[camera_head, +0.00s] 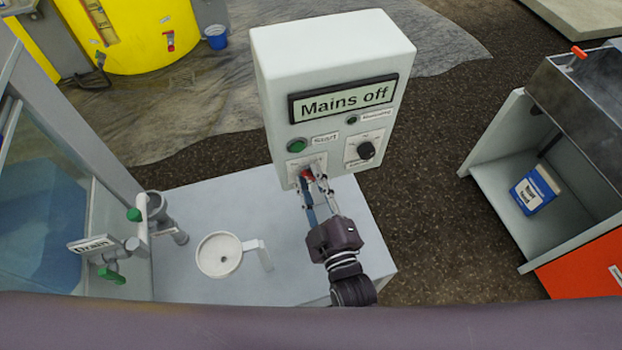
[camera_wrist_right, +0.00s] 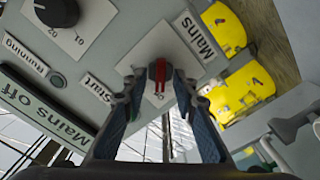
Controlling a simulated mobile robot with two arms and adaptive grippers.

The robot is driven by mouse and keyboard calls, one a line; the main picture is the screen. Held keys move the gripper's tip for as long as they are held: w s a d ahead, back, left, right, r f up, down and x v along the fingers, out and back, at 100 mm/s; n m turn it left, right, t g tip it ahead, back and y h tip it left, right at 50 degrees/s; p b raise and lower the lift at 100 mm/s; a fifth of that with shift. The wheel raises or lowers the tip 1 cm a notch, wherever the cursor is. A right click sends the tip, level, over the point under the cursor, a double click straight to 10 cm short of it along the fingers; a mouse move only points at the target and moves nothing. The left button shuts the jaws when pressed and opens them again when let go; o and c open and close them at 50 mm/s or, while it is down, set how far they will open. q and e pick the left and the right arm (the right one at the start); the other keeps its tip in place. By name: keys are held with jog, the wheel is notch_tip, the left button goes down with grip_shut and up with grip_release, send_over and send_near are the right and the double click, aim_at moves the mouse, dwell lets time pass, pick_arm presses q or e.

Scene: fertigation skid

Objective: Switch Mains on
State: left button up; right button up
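The control box (camera_head: 335,60) is pale grey, and its display (camera_head: 343,99) reads "Mains off". The red mains switch (camera_head: 307,174) sits low on its front, on a white plate; the "Mains" label (camera_wrist_right: 194,36) is beside it in the wrist view. My right gripper (camera_head: 312,182) reaches up to the switch from below. In the right wrist view the red switch handle (camera_wrist_right: 160,70) stands between the two fingertips (camera_wrist_right: 160,84). The fingers are apart, with a small gap seeming to show on each side of the handle. My left gripper is not in view.
A green start button (camera_head: 297,145) and a black knob (camera_head: 366,150) are close to the switch. An open cabinet (camera_head: 510,150) stands at right.

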jog(key=c, duration=0.7)
grip_shut()
jog(key=shift+m, duration=0.3)
jog(key=m+p, duration=0.1)
jog(key=m, duration=0.1)
jog(key=shift+r+m+p, duration=0.15)
jog(key=shift+m+p, duration=0.15)
jog(key=shift+m, duration=0.1)
jog(key=m+p, duration=0.1)
jog(key=m, duration=0.3)
jog(key=shift+d+m, duration=0.15)
jog(key=shift+m, duration=0.15)
jog(key=m, duration=1)
jog(key=shift+w+d+p, duration=0.15)
jog(key=shift+d+p, duration=0.05)
jog(key=shift+p, duration=0.1)
